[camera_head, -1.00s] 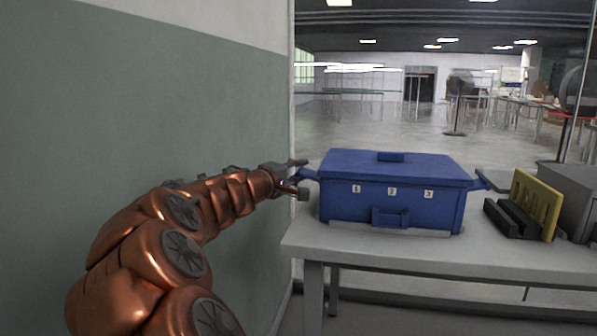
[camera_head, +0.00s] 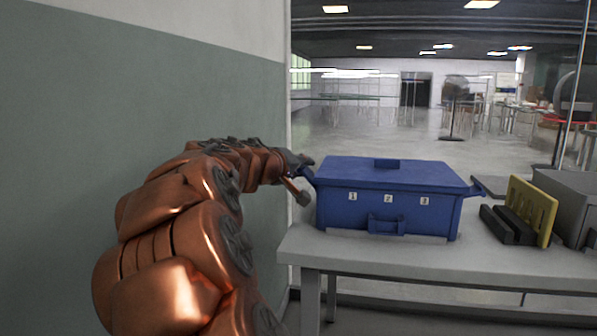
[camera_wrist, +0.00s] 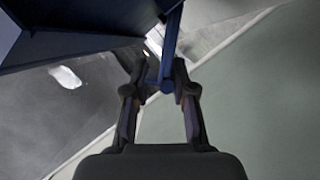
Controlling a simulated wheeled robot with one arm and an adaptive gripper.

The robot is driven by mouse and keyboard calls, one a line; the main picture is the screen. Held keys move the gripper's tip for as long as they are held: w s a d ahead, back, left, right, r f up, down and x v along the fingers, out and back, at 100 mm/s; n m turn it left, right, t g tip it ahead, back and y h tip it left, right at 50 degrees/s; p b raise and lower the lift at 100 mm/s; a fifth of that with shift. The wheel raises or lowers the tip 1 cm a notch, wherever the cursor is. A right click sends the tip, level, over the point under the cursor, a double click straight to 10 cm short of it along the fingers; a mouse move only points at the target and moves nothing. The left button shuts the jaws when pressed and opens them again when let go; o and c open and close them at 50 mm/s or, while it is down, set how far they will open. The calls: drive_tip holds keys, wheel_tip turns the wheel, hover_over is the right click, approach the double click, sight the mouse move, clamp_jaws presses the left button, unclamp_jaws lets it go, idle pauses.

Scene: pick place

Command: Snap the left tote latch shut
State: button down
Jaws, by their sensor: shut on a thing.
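The blue tote (camera_head: 385,205) sits on the grey table with its lid down and labels 1, 2 and 3 on its front. Its left latch (camera_head: 309,176) sticks out from the left side at an angle. My gripper (camera_head: 304,180) is at the tote's left side. In the wrist view the gripper (camera_wrist: 158,82) is closed on the blue latch bar (camera_wrist: 170,50), which runs up between the fingertips toward the tote (camera_wrist: 75,30). The right latch (camera_head: 472,190) sticks out on the other side. The exact contact at the fingertips is partly hidden in the head view.
The grey table (camera_head: 350,254) holds a yellow slotted panel (camera_head: 532,210) in a black holder (camera_head: 508,226) and a grey box (camera_head: 568,205) to the right of the tote. A green and white wall (camera_head: 140,110) stands close on the left. Open floor lies behind the table.

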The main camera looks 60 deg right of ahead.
drive_tip(key=shift+s+d+r+m+t+y, duration=0.2)
drive_tip(key=shift+s+m+t+y, duration=0.15)
drive_tip(key=shift+m, duration=0.35)
drive_tip(key=shift+s, duration=0.1)
drive_tip(key=c, duration=0.9)
unclamp_jaws()
drive_tip(key=shift+c, duration=0.2)
drive_tip(key=shift+a+r, duration=0.1)
drive_tip(key=w+v, duration=0.1)
drive_tip(key=v, duration=1)
drive_tip(key=shift+s+a, duration=0.45)
drive_tip(key=shift+s, duration=0.05)
drive_tip(key=shift+r, duration=0.15)
